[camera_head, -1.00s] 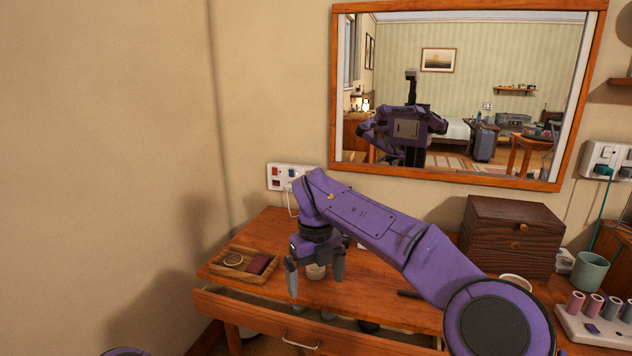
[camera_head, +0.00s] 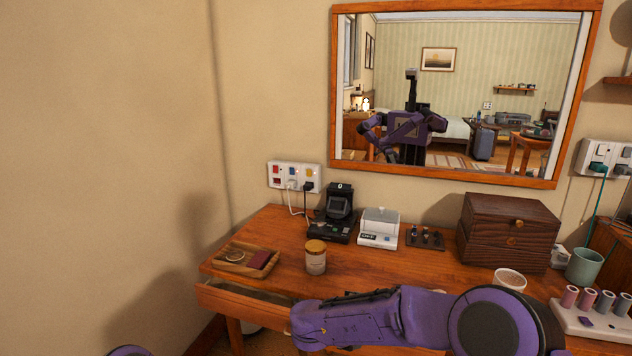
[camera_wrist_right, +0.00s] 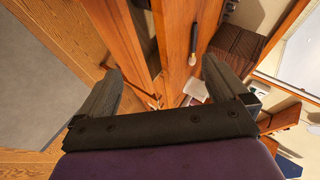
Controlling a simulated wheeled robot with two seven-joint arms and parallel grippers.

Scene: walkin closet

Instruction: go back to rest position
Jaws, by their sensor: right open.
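My right arm (camera_head: 375,320) comes in from the lower right of the head view and lies low across the front of the wooden table (camera_head: 390,273). Its gripper is outside the head view. In the right wrist view my right gripper (camera_wrist_right: 160,85) is open, its two dark fingers spread wide with nothing between them. Wooden surfaces and edges lie beyond the fingers. Only a purple piece of mine shows at the bottom left of the head view; my left gripper is not seen.
A lidded jar (camera_head: 316,262) stands upright near a tray (camera_head: 229,265). A black device (camera_head: 336,215), a white device (camera_head: 379,228) and a wooden box (camera_head: 507,235) stand behind. The drawer (camera_head: 240,307) is partly open, close to my right arm. A mirror (camera_head: 338,120) hangs above.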

